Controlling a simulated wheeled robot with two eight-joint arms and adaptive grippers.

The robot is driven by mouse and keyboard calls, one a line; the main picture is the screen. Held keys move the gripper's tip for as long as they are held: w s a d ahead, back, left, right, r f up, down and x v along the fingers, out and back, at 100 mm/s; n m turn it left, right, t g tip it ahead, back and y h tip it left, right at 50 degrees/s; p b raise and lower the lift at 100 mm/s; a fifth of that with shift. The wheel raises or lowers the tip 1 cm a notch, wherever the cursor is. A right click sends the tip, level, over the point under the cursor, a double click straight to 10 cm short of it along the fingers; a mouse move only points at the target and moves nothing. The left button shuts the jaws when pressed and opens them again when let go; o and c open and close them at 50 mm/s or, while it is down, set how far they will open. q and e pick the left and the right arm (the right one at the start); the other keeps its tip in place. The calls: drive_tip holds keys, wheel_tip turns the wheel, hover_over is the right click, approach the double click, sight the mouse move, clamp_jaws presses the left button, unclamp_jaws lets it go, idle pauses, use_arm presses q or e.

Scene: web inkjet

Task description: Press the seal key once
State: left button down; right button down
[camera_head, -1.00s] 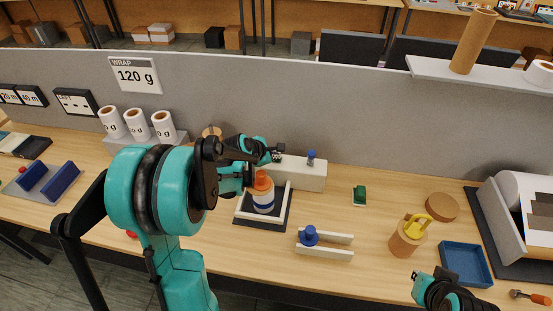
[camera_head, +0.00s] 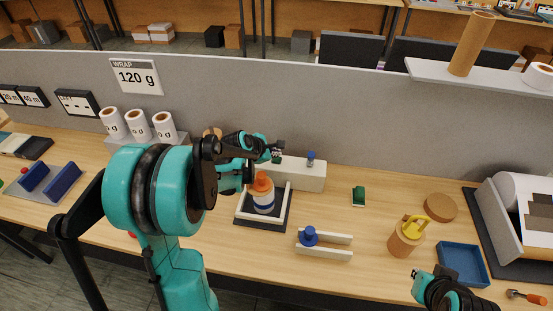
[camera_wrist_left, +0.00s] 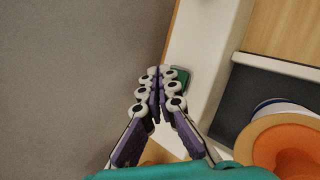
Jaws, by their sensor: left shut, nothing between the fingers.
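A long white housing (camera_head: 300,173) stands behind the bottle tray, against the grey partition. A green key (camera_head: 277,160) is on its left part, and a blue knob (camera_head: 311,159) stands further right. My left gripper (camera_head: 279,149) is shut and empty, with its fingertips just above the green key. In the left wrist view the shut fingertips (camera_wrist_left: 161,72) partly cover the green key (camera_wrist_left: 184,80) on the white housing (camera_wrist_left: 200,40); whether they touch is unclear. No label reading "seal" is legible. My right gripper (camera_head: 438,276) is at the lower right, mostly cut off.
An orange-capped bottle (camera_head: 263,194) stands in a dark tray (camera_head: 262,222) with white rails, close to the left gripper. A blue-knobbed slide (camera_head: 324,253), a small green block (camera_head: 358,196), a cork pot with yellow handle (camera_head: 405,241) and a blue tray (camera_head: 465,281) lie rightward.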

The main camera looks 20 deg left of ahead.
sight(275, 160)
use_arm(q)
drive_tip(key=shift+r+p, duration=1.85)
drive_tip(key=shift+r, duration=0.7)
drive_tip(key=shift+f, duration=0.1)
drive_tip(key=s+d+r+m+g+b, duration=0.1)
drive_tip(key=s+d+r+m, duration=0.4)
drive_tip(key=s+d+m, duration=0.55)
drive_tip(key=s+d+f+m+y+b, duration=0.1)
drive_tip(key=s+d+f+m, duration=0.1)
drive_tip(key=s+m, duration=1.2)
drive_tip(key=shift+s+d+f+g+y, duration=0.15)
drive_tip(key=shift+s+f+g+y, duration=0.2)
drive_tip(key=shift+s, duration=0.85)
